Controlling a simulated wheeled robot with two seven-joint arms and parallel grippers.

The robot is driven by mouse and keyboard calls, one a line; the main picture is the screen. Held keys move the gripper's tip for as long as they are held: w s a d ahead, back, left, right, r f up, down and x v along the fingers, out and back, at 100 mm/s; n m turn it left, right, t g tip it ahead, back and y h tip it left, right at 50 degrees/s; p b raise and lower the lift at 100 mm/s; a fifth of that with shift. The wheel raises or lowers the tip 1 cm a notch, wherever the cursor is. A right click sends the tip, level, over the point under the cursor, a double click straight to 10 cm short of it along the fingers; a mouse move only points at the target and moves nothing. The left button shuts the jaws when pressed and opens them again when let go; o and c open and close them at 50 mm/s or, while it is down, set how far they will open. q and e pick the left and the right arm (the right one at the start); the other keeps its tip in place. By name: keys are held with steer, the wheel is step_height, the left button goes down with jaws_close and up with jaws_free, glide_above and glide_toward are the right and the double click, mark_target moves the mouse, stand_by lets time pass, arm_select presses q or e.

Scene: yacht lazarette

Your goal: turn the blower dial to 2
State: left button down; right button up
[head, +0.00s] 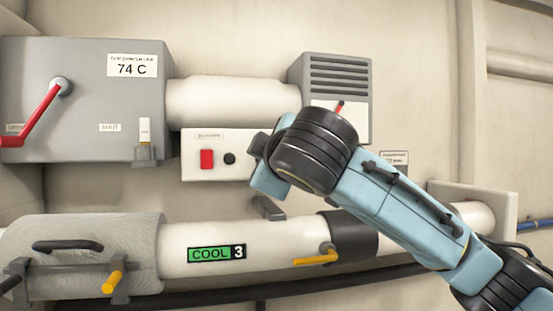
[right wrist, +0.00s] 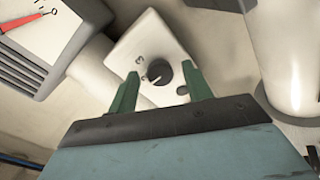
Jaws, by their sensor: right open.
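The blower dial (right wrist: 158,73) is a round dark knob on a white box (right wrist: 135,42) in the right wrist view. A "3" shows on the box beside it; other marks and the dial's setting are too small to read surely. My right gripper (right wrist: 161,88) is open, its two green fingers on either side of the dial in that picture. My left gripper is not in view.
A white panel (head: 190,170) with a red switch (head: 206,159) and black knob (head: 230,158) sits left of my gripper. A grey louvred box (head: 340,75) is above. A white pipe (head: 185,262) reading "COOL 3" with a yellow lever (head: 315,259) runs below.

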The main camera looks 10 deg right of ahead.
steer(key=s+b, duration=0.2)
steer(key=s, duration=1)
steer(key=shift+s+d+r+b, duration=0.25)
steer(key=shift+s+r+b, duration=0.1)
steer(key=shift+r, duration=0.1)
